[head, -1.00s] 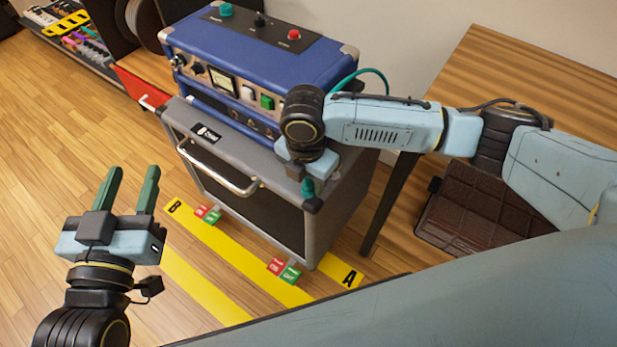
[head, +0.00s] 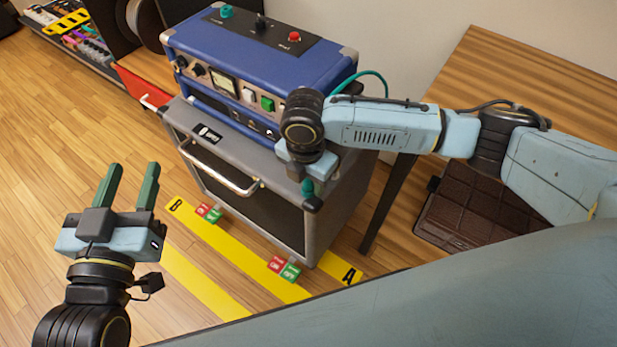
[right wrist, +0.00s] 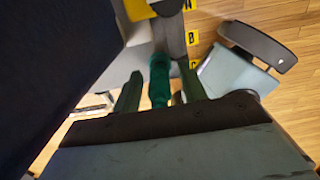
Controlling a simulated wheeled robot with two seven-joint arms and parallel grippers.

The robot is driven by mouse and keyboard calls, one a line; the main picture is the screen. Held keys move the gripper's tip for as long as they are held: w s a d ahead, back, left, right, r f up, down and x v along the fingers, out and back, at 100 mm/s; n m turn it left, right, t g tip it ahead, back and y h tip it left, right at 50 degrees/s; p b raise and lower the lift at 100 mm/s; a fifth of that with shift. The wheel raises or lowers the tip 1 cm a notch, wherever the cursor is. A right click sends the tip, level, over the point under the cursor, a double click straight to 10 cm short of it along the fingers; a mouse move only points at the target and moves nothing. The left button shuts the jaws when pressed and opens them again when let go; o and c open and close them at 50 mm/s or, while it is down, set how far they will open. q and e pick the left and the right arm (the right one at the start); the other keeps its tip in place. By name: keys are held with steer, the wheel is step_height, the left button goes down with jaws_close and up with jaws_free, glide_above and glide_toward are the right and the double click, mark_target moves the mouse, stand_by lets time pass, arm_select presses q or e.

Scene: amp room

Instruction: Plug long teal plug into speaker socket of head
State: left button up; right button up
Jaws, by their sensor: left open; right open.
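The blue amp head (head: 262,62) sits on top of a grey cabinet. Its front panel of knobs and switches shows, but I cannot make out the speaker socket. In the right wrist view a teal plug (right wrist: 160,80) lies between the two dark green fingers of my right gripper (right wrist: 158,92), which look apart from it. In the head view my right gripper (head: 307,172) is over the cabinet's front right corner, with a teal piece (head: 307,188) below it. My left gripper (head: 128,188) is open and empty at the left, over the floor.
The grey cabinet (head: 248,205) has a front handle and stands beside yellow floor strips (head: 225,240). A teal cable (head: 372,76) curves behind the amp's right side. A wooden table (head: 500,70) stands at the right, with a brown slab (head: 480,205) below its edge.

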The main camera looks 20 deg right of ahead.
steer(key=shift+c, duration=0.4)
jaws_close()
steer(key=shift+s+a+r+p, duration=0.1)
steer(key=shift+a+r+p, duration=0.05)
steer(key=shift+r+p, duration=3.5)
steer(key=shift+f+p, duration=0.55)
steer(key=shift+f, duration=0.15)
